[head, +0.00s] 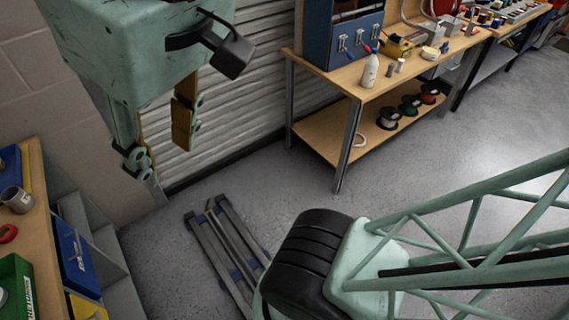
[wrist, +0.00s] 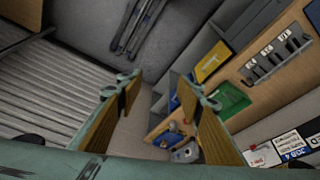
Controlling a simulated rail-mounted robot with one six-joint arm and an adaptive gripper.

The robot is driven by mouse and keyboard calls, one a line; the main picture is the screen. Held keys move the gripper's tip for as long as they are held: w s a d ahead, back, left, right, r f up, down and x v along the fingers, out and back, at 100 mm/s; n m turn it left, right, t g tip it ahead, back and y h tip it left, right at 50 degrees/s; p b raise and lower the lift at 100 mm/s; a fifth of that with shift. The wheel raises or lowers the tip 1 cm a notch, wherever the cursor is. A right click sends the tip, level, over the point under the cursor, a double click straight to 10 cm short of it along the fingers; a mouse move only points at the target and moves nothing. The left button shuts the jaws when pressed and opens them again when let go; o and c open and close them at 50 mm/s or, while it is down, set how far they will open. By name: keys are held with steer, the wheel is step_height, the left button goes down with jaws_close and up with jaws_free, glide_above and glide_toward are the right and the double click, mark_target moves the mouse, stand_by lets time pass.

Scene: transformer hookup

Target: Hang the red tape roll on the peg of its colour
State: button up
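A small red ring (head: 8,233), which looks like the red tape roll, lies on the wooden bench at the left edge of the head view, partly cut off by the frame. I cannot clearly make it out in the wrist view. My gripper (head: 162,158) hangs at the upper left of the head view, to the right of the bench and apart from the ring. Its two fingers are spread with nothing between them; the wrist view shows the same open gap (wrist: 158,82). No peg of the roll's colour can be made out in either view.
On the left bench stand a grey mug (head: 17,199) and a green bin (head: 16,284). Blue (head: 75,255) and yellow bins are below its edge. A wooden workbench (head: 330,78) with a white bottle (head: 369,68) stands at the back. The wrist view shows a labelled rack (wrist: 275,60). Floor between is mostly open.

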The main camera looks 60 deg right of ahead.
steer(key=w+a+f+m+g+y+b, duration=0.1)
steer(key=w+a+f+m+y, duration=0.25)
steer(key=w+a, duration=0.45)
steer(key=w+a+f+m+g+y+b, duration=0.1)
steer(key=w+a+f+m+g+y, duration=0.25)
steer(key=w, duration=0.95)
steer(key=w+a+f+m+t+y+b, duration=0.1)
steer(key=w+a+f+m+y, duration=0.25)
steer(key=w+a+f, duration=0.45)
steer(key=w+d+f+m+t+y, duration=0.1)
steer(key=w+f+m, duration=0.3)
steer(key=w+f, duration=0.4)
steer(key=w+d+f+m+t+b, duration=0.1)
steer(key=w+d+f+m+t, duration=0.1)
steer(key=w+f, duration=0.6)
steer(key=w+d+f+m+t+y+b, duration=0.1)
steer(key=w+f+m, duration=0.5)
steer(key=w, duration=0.7)
step_height(320, 180, down, 2)
steer(key=d+t, duration=0.1)
steer(key=d, duration=0.1)
steer(key=shift+w+d+t+y, duration=0.3)
steer(key=shift+w+t+y, duration=0.05)
steer(key=shift+w, duration=0.05)
steer(key=shift+a+f+m, duration=0.1)
steer(key=shift+a+m, duration=0.05)
steer(key=shift+m, duration=0.1)
